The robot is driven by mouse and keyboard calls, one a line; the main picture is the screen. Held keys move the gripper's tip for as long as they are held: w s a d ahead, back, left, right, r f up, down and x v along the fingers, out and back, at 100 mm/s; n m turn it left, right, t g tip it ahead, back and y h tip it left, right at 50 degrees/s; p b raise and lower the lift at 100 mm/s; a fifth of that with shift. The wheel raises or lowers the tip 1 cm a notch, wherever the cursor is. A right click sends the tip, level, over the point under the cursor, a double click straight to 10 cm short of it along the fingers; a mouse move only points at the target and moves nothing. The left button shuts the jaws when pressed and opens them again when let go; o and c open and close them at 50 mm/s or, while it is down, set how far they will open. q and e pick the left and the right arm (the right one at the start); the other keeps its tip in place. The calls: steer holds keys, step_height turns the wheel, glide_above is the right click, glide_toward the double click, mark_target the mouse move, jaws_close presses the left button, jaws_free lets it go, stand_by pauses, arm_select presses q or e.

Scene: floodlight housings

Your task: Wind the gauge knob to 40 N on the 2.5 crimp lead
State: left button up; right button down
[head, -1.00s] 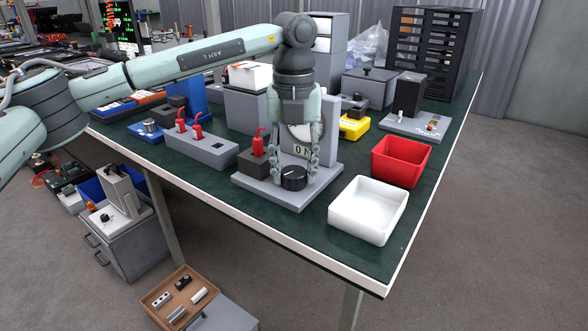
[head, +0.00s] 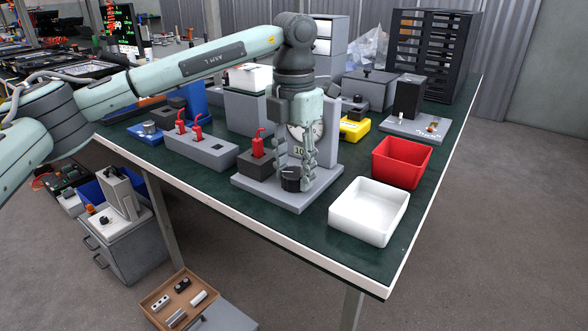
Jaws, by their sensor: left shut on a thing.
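A black gauge knob (head: 290,179) sits low at the front of a grey pull-test stand (head: 262,192) on the green bench. My left gripper (head: 301,181) points straight down and is shut on the knob, its fingers hiding part of it. Behind the fingers stands the upright panel with a round white dial (head: 319,130), partly covered by my gripper. A small readout (head: 299,150) below it seems to show 10; its right end is covered. A dark block with a red lever clamp (head: 258,144) stands left of the knob. I cannot make out the crimp lead. My right gripper is not in view.
A white tray (head: 340,216) and a red bin (head: 388,176) stand right of the stand. A long grey block with red levers (head: 210,152) is on the left. A yellow case (head: 354,129) is behind. The bench's front corner is clear.

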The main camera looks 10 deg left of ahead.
mark_target(294, 172)
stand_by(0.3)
arm_select(q)
steer(key=o, duration=1.2)
steer(key=shift+c, duration=0.2)
step_height(294, 172, up, 12)
